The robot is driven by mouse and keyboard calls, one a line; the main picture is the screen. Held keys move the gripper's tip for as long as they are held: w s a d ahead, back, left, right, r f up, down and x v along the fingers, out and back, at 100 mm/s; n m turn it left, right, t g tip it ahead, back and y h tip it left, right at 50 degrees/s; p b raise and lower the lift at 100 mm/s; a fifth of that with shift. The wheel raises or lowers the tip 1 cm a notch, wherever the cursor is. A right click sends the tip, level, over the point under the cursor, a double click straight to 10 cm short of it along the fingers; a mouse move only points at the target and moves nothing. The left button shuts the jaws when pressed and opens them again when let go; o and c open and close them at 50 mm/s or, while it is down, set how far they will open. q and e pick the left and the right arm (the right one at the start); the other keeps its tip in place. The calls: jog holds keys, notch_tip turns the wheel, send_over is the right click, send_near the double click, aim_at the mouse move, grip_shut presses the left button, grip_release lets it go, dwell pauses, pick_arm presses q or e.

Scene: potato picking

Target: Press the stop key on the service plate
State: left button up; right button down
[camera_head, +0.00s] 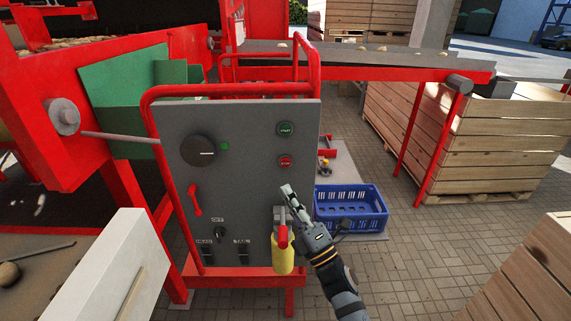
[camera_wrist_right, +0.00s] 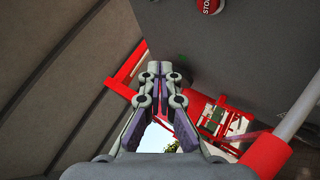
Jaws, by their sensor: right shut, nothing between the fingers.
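The grey service plate (camera_head: 240,170) stands upright in a red frame. The round red stop key (camera_head: 285,161) is at its upper right, below the green start key (camera_head: 285,129). The stop key also shows at the top edge of the right wrist view (camera_wrist_right: 210,4), partly cut off. My right gripper (camera_head: 288,191) is shut and empty, in front of the plate's lower right part, below the stop key and apart from it in the picture. In the right wrist view its fingertips (camera_wrist_right: 154,68) are together. My left gripper is not in view.
The plate also carries a black dial (camera_head: 198,151), a red lever (camera_head: 194,200), and a yellow piece with a red handle (camera_head: 283,252). A blue crate (camera_head: 350,212) stands at right behind the plate. Wooden boxes (camera_head: 500,130) stand further right. Paved floor (camera_head: 420,245) is free at right.

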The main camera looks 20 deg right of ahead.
jog(key=shift+w, duration=0.1)
jog(key=b, duration=0.2)
send_near(285, 163)
jog(key=w+a+r, duration=0.3)
jog(key=r, duration=0.1)
jog(key=shift+w+r, duration=0.2)
jog(key=shift+w, duration=0.3)
jog(key=shift+w+b, duration=0.1)
jog(key=shift+b, duration=0.2)
dwell(0.5)
jog(key=shift+w+d, duration=0.1)
jog(key=shift+w, duration=0.2)
jog(key=shift+w+d, duration=0.1)
jog(key=shift+w, duration=0.25)
dwell(0.6)
jog(key=shift+s, duration=0.1)
jog(key=shift+s+a, duration=0.2)
jog(key=shift+s, duration=0.5)
jog(key=shift+s, duration=0.1)
